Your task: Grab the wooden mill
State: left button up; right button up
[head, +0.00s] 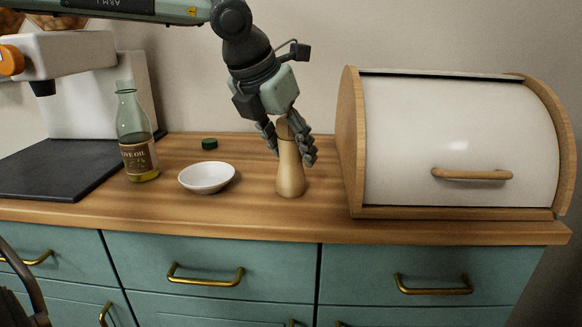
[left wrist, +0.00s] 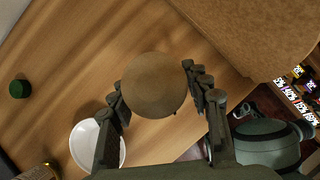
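The wooden mill (head: 290,172) stands upright on the wooden counter, left of the bread box. My left gripper (head: 291,155) reaches down over it from above, with fingers on either side of its upper part. In the left wrist view the mill's round top (left wrist: 155,86) lies between the spread fingers (left wrist: 156,90). The left finger is close to the mill's edge, and I cannot tell whether it touches. A small gap shows at the right finger. The gripper is open. My right gripper is not in view.
A white bowl (head: 207,177), an olive oil bottle (head: 138,150) and a green cap (head: 209,143) are left of the mill. The bread box (head: 455,140) stands close on the right. A dark board (head: 55,168) lies at the far left. The counter's front edge is near the mill.

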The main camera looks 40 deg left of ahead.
pick_arm(q)
jog(key=c, duration=0.9)
jog(key=shift+r, duration=0.1)
jog(key=shift+c, duration=0.2)
